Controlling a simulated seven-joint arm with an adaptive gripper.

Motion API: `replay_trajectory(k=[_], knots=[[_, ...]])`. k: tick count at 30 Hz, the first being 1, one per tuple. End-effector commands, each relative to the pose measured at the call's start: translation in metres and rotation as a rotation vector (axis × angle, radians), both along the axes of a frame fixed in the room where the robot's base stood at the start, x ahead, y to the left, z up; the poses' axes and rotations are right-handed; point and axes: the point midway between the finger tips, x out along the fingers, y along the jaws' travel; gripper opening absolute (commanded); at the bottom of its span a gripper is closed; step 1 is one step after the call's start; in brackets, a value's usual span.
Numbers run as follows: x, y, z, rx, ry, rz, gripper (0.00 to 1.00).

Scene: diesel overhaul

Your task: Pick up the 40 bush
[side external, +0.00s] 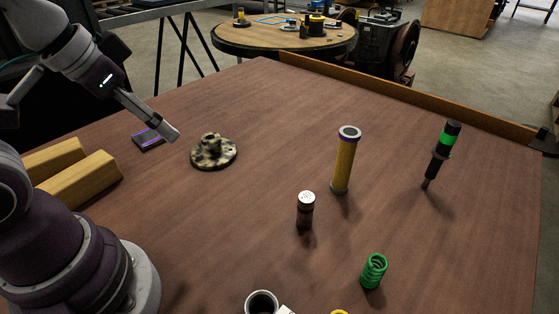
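No readable "40" shows, so I cannot tell for sure which part is the 40 bush. A hollow dark cylinder with a pale rim (262,302) is cut off by the bottom edge, with a small white piece beside it; it looks like a bush. A short dark cylinder with a pale marked top (305,211) stands upright near the middle of the table. My gripper (170,134) is above the table at the left, near a mottled flanged part (213,153) and apart from both cylinders. It is seen side-on, so its opening is hidden. Nothing shows held in it.
A tall yellow cylinder (344,160), a black-and-green tool (441,155) and a green spring (373,271) stand to the right. Wooden blocks (80,182) and a purple-edged dark box (149,139) are at left. A wooden rail (400,94) edges the far side.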

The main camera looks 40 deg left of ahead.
Motion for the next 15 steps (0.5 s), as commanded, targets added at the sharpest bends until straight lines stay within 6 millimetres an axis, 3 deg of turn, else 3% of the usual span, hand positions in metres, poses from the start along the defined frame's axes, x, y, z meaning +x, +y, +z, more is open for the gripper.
replay_trajectory(k=[2, 4, 8, 12, 15], knots=[[0.006, -0.011, -0.003, 0.033, 0.039, -0.121, 0.36], [0.016, -0.032, -0.009, 0.096, 0.1, -0.347, 0.36], [0.028, -0.09, -0.035, 0.244, 0.215, -0.903, 0.36], [0.02, -0.146, -0.072, 0.367, 0.296, -1.418, 0.36], [0.009, -0.17, -0.093, 0.419, 0.326, -1.653, 0.36]])
